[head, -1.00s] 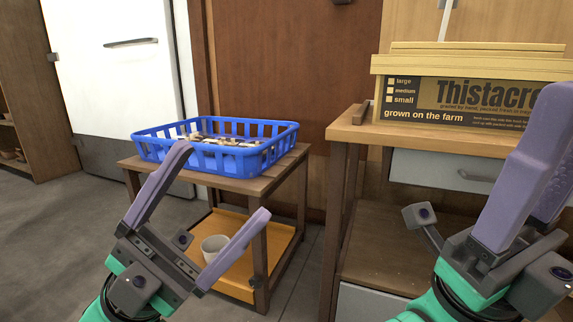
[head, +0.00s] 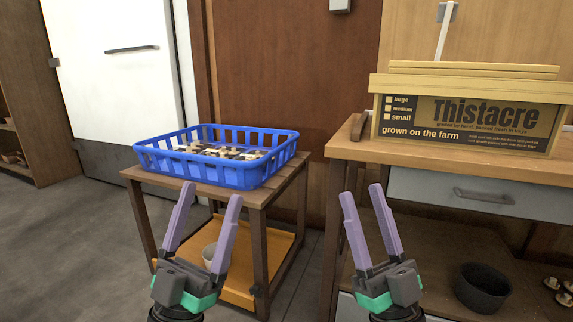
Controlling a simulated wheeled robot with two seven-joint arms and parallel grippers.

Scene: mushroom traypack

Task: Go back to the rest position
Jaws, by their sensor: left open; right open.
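My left gripper (head: 207,202) is open and empty, its purple fingers pointing up in front of the small wooden side table (head: 262,190). My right gripper (head: 362,192) is open and empty, in front of the left part of the larger wooden table (head: 345,148). Nothing is between the fingers of either gripper. The two grippers stand apart at about the same height.
A blue basket (head: 246,172) with mushrooms sits on the side table. The Thistacre box (head: 395,147) stands on the larger table. A dark bowl (head: 483,288) sits at lower right.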

